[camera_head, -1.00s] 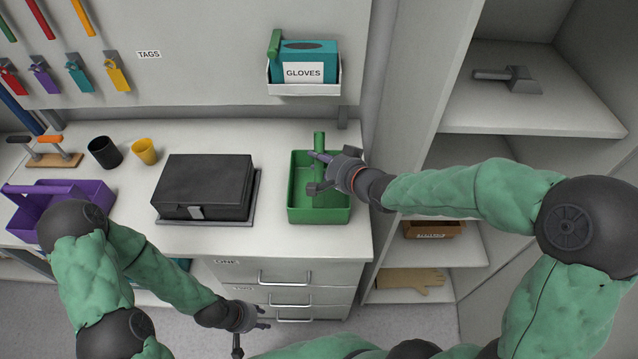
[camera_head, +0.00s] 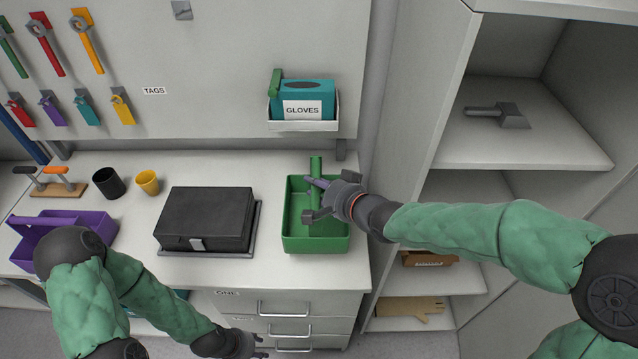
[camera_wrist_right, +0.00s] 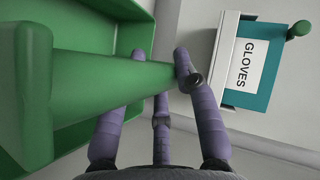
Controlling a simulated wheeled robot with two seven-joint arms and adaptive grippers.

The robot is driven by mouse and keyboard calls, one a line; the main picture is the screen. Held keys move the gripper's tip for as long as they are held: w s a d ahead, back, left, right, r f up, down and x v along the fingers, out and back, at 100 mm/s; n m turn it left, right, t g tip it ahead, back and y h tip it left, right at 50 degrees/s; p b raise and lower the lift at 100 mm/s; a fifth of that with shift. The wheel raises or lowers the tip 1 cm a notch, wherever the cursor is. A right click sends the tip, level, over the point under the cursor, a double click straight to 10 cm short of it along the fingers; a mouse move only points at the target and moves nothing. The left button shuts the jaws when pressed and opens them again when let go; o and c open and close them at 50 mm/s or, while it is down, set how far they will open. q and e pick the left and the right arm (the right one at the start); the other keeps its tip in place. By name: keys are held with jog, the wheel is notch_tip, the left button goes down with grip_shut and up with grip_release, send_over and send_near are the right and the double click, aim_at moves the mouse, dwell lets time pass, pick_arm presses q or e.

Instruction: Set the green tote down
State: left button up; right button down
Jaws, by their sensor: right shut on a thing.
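The green tote (camera_head: 316,244) is at the right end of the white workbench (camera_head: 268,276), upright. I cannot tell whether its base touches the bench top. My right gripper (camera_head: 318,194) is shut on the tote's green handle, which fills the space between the purple fingers in the right wrist view (camera_wrist_right: 130,76). My left gripper (camera_head: 258,345) is low, in front of the bench drawers and close to the picture's bottom edge. It is small and partly cut off, so its jaw opening is unclear.
A black case (camera_head: 205,218) stands left of the tote. A purple tote (camera_head: 62,232), a black cup (camera_head: 108,183) and a yellow cup (camera_head: 148,182) are further left. A gloves box (camera_head: 303,97) hangs on the wall behind. A shelf unit (camera_head: 520,150) stands at the right.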

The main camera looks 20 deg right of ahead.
jog(key=s+a+r+p, duration=0.4)
jog(key=s+r, duration=0.2)
jog(key=s, duration=0.4)
jog(key=shift+a+r, duration=0.3)
jog(key=shift+r, duration=0.1)
